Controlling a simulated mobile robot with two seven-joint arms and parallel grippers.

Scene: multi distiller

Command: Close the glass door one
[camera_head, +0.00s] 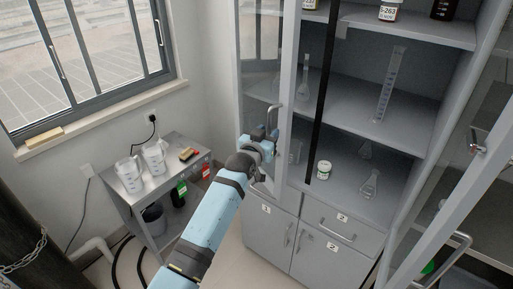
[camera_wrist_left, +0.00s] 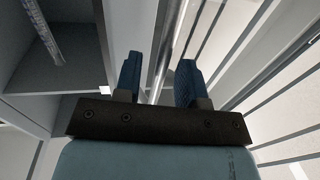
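The left glass door (camera_head: 291,80) of the tall grey cabinet stands ajar, with a metal bar handle (camera_head: 273,117) on its frame. I cannot read a number on the glass door itself. My left gripper (camera_head: 264,134) is at this handle. In the left wrist view my left gripper (camera_wrist_left: 159,78) has its two blue fingers apart, and the handle bar (camera_wrist_left: 168,45) runs up between or just beyond them; contact cannot be told. The right glass door (camera_head: 455,165) is swung wide open, with its own handle (camera_head: 447,258). My right gripper is out of view.
The cabinet shelves (camera_head: 375,130) hold a graduated cylinder (camera_head: 390,85), flasks (camera_head: 370,185) and a white jar (camera_head: 324,169). Grey drawers and lower doors (camera_head: 320,255) are below. A metal cart (camera_head: 140,190) with two beakers stands at left under the window (camera_head: 90,55).

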